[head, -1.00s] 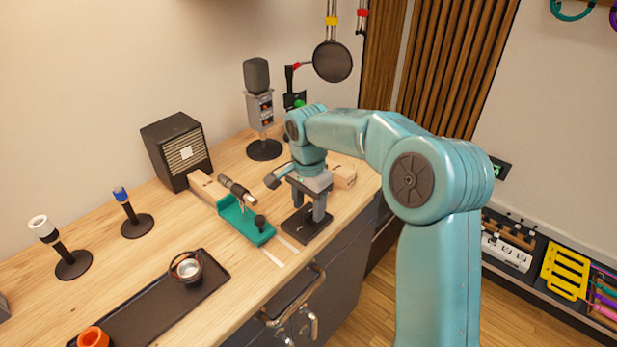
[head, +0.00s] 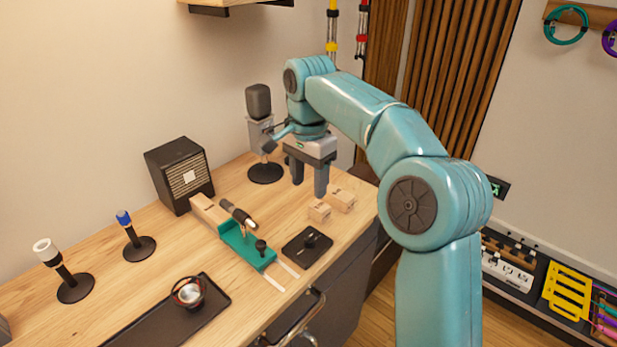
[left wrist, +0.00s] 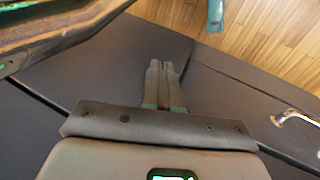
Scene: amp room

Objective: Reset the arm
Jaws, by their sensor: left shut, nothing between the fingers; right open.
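My right gripper (head: 309,188) shows in the head view, pointing down with its two grey fingers apart and nothing between them. It hangs in the air above the back right of the wooden bench (head: 345,215), clear of the black plate with a knob (head: 307,246). My right arm (head: 395,135) is bent at the elbow and raised over the bench's right edge. My left gripper (left wrist: 164,70) shows in the left wrist view, its fingers together and empty in front of dark grey panels (left wrist: 80,60). It is not seen in the head view.
Small wooden blocks (head: 335,202) lie below the right gripper. A microphone (head: 258,100) stands just left of it. A teal holder (head: 245,248), a speaker (head: 180,175) and a dark tray (head: 170,322) are on the bench. A metal handle (left wrist: 296,117) is right of my left gripper.

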